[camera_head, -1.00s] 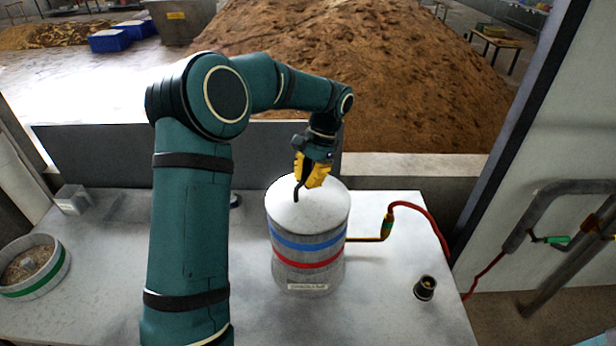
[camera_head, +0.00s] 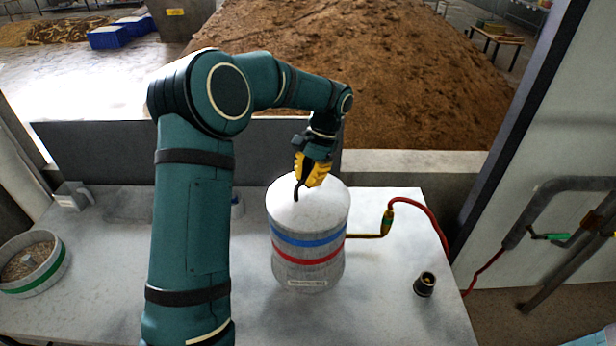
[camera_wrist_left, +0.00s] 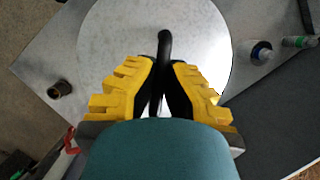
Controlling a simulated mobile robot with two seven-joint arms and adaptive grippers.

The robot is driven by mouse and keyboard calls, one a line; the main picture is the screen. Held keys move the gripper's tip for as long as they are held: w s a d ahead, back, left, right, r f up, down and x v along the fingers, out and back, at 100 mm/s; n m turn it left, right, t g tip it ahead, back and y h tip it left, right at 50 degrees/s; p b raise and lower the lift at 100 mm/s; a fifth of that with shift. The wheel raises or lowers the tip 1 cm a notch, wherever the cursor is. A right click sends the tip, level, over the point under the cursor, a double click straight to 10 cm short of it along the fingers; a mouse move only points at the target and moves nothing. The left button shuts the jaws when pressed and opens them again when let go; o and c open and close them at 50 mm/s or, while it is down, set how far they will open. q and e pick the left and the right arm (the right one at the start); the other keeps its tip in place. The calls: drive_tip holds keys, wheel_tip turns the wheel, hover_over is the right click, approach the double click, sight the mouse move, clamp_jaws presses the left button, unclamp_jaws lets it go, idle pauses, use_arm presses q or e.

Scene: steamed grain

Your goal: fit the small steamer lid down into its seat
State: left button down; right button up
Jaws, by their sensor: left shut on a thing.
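The small steamer lid (camera_head: 327,207) is a pale grey, shallow cone with a dark curved handle (camera_head: 296,192). It is on top of the grey cylindrical steamer (camera_head: 307,270), which has a blue and a red band. I cannot tell whether its rim is fully down in the seat. My left gripper (camera_head: 302,182), with yellow fingers, is shut on the lid's handle from above. In the left wrist view the fingers (camera_wrist_left: 162,78) close around the dark handle over the round lid (camera_wrist_left: 208,40). My right gripper is not in view.
A red hose with a brass fitting (camera_head: 387,222) runs right of the steamer. A small black cup (camera_head: 425,285) stands at the right on the grey table (camera_head: 385,310). A green-banded bowl of grain (camera_head: 33,278) is at the far left. A low wall (camera_head: 410,165) borders the back.

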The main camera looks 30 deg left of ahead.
use_arm(q)
drive_tip(key=shift+f, duration=0.15)
drive_tip(key=c, duration=1.1)
unclamp_jaws()
drive_tip(key=shift+o, duration=0.2)
drive_tip(key=v, duration=1.2)
